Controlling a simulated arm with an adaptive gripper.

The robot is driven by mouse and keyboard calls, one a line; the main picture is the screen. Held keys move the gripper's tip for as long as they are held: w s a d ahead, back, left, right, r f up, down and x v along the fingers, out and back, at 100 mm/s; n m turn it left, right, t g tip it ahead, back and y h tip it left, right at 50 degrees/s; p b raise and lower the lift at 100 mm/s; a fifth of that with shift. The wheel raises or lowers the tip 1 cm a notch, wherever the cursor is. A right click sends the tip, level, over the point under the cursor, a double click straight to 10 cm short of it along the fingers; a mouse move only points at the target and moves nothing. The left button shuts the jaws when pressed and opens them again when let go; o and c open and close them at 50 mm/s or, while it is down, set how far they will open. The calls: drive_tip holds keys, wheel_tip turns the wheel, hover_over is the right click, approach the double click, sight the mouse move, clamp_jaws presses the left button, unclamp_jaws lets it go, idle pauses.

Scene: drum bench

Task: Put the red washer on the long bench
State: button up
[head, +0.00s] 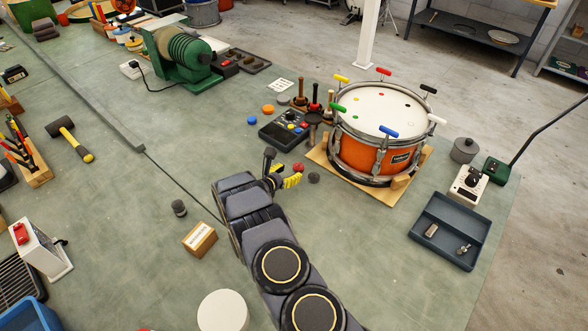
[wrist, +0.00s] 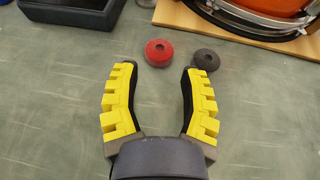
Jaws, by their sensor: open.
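The red washer (wrist: 159,53) is a small round disc with a center hole, lying flat on the green bench top (head: 130,240). In the head view the red washer (head: 298,168) shows just beyond my fingers. My gripper (wrist: 155,68) is open and empty, its two yellow-padded fingers spread. The red washer lies between and slightly past the fingertips, nearer the left-right middle. In the head view my gripper (head: 284,168) is low over the bench, left of the drum. Whether the fingers touch the bench is hard to tell.
A dark grey washer (wrist: 206,60) lies close by the right fingertip. The orange drum (head: 375,135) on its wooden board (head: 410,178) stands beyond to the right. A dark tray (head: 449,230) lies at right. The bench left of my gripper is fairly clear.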

drive_tip(key=v, duration=0.8)
drive_tip(key=shift+w+a+r, duration=0.1)
drive_tip(key=shift+w+r, duration=0.05)
drive_tip(key=a+r+n+g+y, duration=0.1)
drive_tip(key=a+r+n+y, duration=0.35)
drive_tip(key=r+n, duration=0.35)
drive_tip(key=a+r+n+y, duration=0.3)
drive_tip(key=r+n+y, duration=0.35)
drive_tip(key=n, duration=0.25)
drive_tip(key=s+r+n+g+y, duration=0.1)
drive_tip(key=s+r+n+g, duration=0.1)
drive_tip(key=s+r+n, duration=0.4)
drive_tip(key=s+d+r+n+g+h, duration=0.1)
drive_tip(key=s+d+n+g, duration=0.2)
drive_tip(key=s, duration=0.9)
drive_tip(key=s+d+r+n+g+h, duration=0.1)
drive_tip(key=s+d+r+n+g, duration=0.1)
drive_tip(key=s+d+n, duration=0.7)
drive_tip(key=s+d+r+n+g+h, duration=0.1)
drive_tip(key=s+d+n+g, duration=0.3)
drive_tip(key=s, duration=1.1)
drive_tip(key=d+r+n, duration=0.1)
drive_tip(key=d+n, duration=0.2)
drive_tip(key=n, duration=0.1)
drive_tip(key=shift+n+h, duration=0.3)
drive_tip(key=shift+n, duration=0.1)
